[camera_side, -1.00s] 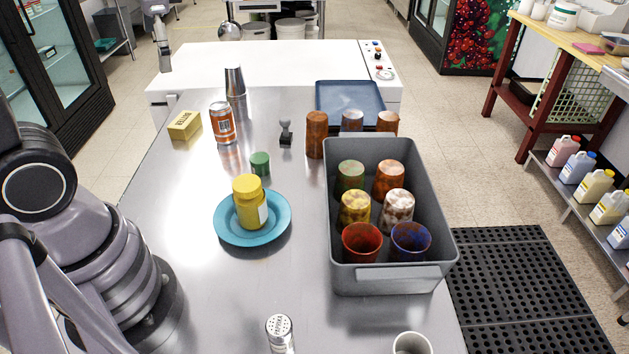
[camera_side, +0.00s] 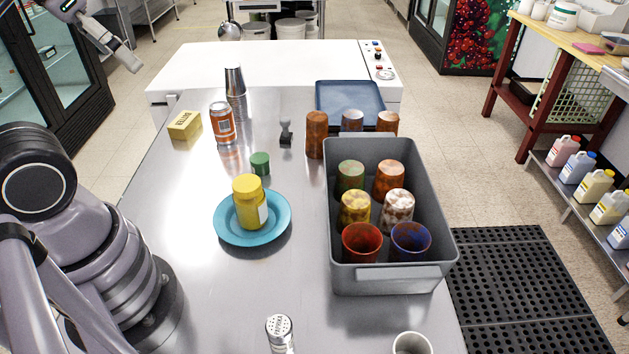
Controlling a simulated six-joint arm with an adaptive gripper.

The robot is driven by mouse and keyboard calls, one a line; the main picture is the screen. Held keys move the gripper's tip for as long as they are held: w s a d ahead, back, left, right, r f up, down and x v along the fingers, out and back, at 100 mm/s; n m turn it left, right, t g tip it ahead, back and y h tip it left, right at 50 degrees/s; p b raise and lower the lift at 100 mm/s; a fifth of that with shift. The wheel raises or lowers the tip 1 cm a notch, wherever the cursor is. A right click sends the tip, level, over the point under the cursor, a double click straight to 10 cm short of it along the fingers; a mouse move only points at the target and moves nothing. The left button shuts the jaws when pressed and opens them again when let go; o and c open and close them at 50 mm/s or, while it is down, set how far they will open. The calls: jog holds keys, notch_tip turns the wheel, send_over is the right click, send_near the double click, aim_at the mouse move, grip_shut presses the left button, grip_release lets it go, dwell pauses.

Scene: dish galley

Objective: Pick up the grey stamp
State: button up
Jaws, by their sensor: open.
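The grey stamp (camera_side: 286,133) stands upright on the steel table, with a narrow handle on a dark base. It is between the orange can and the brown cups. My gripper (camera_side: 130,60) is at the upper left of the picture, high up and well away from the stamp. It is open, small in this view, and nothing shows between its fingers.
Near the stamp are an orange can (camera_side: 223,124), a green lid (camera_side: 260,163), a brown cup (camera_side: 317,135) and a steel tumbler (camera_side: 235,81). A yellow box (camera_side: 185,125), a blue plate (camera_side: 224,232) with a yellow jar (camera_side: 248,203), and a grey bin (camera_side: 388,280) of cups stand around.

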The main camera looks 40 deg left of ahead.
dwell(0.3)
jog(key=c, duration=0.5)
jog(key=shift+c, duration=0.2)
